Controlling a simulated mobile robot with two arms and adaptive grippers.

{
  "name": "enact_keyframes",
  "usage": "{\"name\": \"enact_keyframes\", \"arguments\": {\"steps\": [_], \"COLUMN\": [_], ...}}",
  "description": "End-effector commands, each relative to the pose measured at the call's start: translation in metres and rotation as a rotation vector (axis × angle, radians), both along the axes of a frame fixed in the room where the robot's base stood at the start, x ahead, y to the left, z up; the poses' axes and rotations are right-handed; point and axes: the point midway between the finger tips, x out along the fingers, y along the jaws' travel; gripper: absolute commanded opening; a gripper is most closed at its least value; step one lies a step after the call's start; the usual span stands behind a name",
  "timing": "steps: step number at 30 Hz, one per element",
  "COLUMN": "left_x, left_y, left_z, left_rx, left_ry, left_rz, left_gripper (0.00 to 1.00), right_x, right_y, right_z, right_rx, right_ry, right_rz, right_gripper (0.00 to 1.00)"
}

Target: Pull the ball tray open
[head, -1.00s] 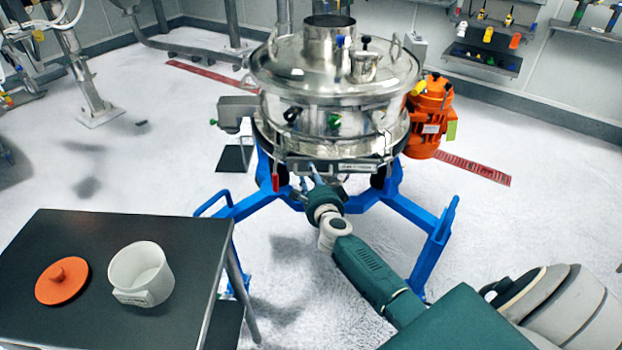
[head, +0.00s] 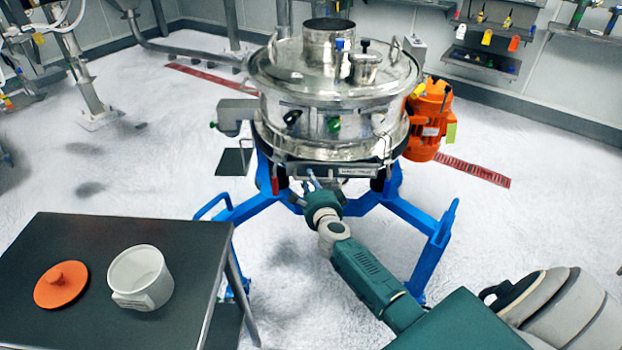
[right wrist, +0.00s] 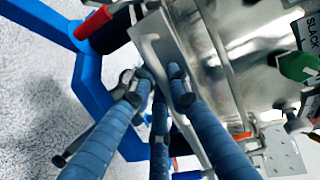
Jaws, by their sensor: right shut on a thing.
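The ball tray (head: 328,169) is a flat metal front with a labelled plate, low on the front of the round steel sifter (head: 335,75). My right gripper (head: 311,181) is at the left part of this front, reaching up from below. In the right wrist view its blue fingers (right wrist: 157,76) are shut on the tray's silver bar handle (right wrist: 187,122), which runs along the metal front plate (right wrist: 148,22). The tray's inside is hidden, and I cannot tell how far it is out. My left gripper is not in view.
The sifter stands on a blue frame (head: 433,250) with legs spreading out. An orange motor (head: 430,118) hangs on its right. A black table (head: 190,240) at the lower left holds a white cup (head: 139,277) and an orange lid (head: 61,285). Floor in front is mostly clear.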

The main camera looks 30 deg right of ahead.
Motion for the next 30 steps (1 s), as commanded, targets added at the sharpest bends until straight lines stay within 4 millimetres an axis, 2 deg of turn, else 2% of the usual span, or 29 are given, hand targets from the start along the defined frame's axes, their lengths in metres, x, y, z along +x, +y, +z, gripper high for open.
{"name": "enact_keyframes", "arguments": {"steps": [8, 15, 24, 30], "left_x": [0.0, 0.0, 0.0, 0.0], "left_y": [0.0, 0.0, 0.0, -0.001], "left_z": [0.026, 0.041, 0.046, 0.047], "left_rx": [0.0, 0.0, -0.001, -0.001], "left_ry": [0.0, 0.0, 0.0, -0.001], "left_rz": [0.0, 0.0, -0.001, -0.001], "left_gripper": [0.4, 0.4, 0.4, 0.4], "right_x": [-0.044, -0.096, -0.149, -0.169], "right_y": [0.032, 0.068, 0.105, 0.12], "right_z": [0.001, 0.0, -0.001, -0.001], "right_rx": [0.006, 0.006, 0.004, 0.002], "right_ry": [0.007, 0.006, 0.005, 0.003], "right_rz": [0.001, -0.001, -0.002, -0.001], "right_gripper": [0.0, 0.0, 0.0, 0.0]}}
